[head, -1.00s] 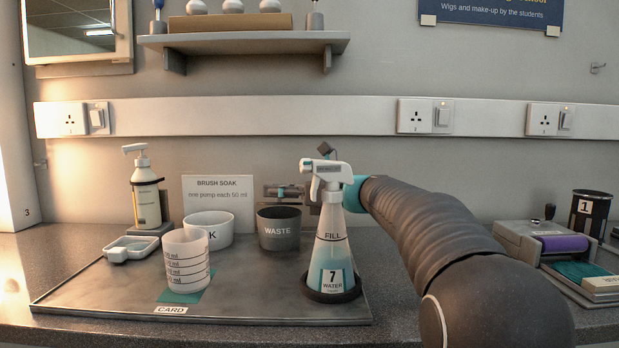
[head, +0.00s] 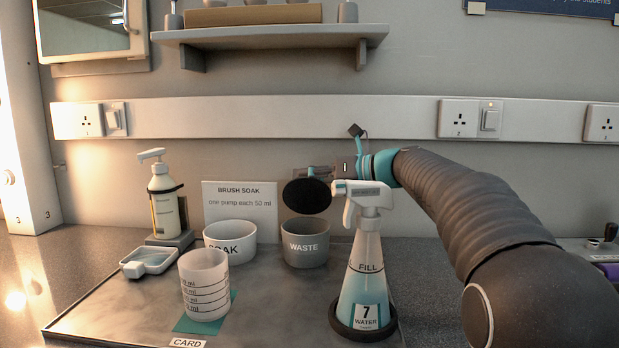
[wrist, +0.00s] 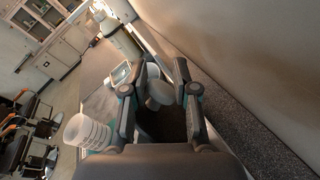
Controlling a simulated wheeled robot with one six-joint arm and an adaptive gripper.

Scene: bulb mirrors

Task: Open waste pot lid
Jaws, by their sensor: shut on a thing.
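The grey waste pot (head: 306,250), marked WASTE, stands upright on the tray behind the spray bottle. Its dark round lid (head: 307,196) is off the seat of the pot, raised above it and tilted so its face shows to the head camera. My gripper (head: 322,172) is shut on the lid at its upper back; the spray bottle's head partly hides this. In the wrist view my gripper (wrist: 150,80) has its two fingers on either side of a dark shape, probably the lid (wrist: 166,122). The pot's inside is mostly hidden.
The spray bottle (head: 364,280) stands close in front of my arm and the pot. The white soak pot (head: 230,243), measuring beaker (head: 204,287), pump bottle (head: 165,205) and small dish (head: 149,261) stand to the left. A sign (head: 240,204) stands behind. A shelf (head: 275,38) hangs above.

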